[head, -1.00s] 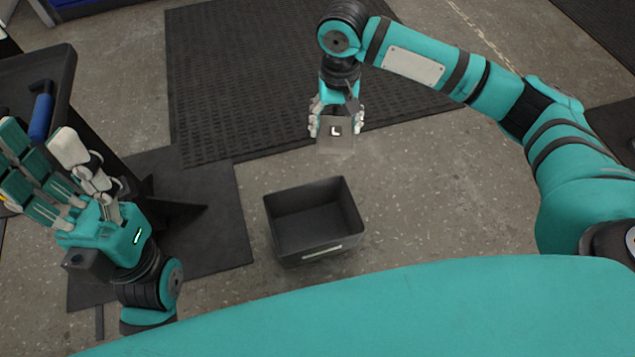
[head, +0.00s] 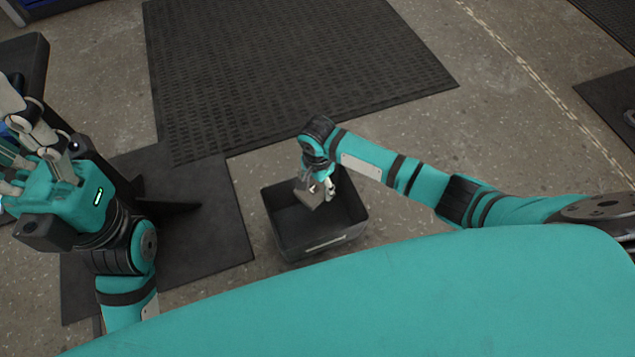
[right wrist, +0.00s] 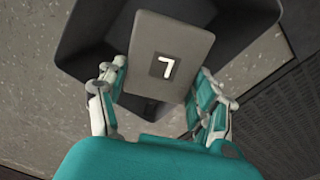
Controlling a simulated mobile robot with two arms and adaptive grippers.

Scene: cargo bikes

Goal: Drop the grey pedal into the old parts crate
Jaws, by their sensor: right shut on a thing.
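The grey pedal (head: 309,194) is a flat block. In the right wrist view the pedal (right wrist: 172,52) shows a white mark like a 7 on a dark square. My right gripper (head: 319,187) is shut on it, with fingers on both sides in the right wrist view (right wrist: 157,95). It holds the pedal over the opening of a dark open-topped crate (head: 325,244) on the floor, which has a pale label on its front. The crate (right wrist: 262,62) lies behind the pedal in the right wrist view. My left gripper (head: 30,150) is at the left edge, its fingers partly cut off.
A large dark ribbed mat (head: 290,70) lies behind the crate. A flat dark plate (head: 215,230) lies on the floor to its left. A dark stand or bench (head: 25,60) is at the far left. Bare floor is clear right of the crate.

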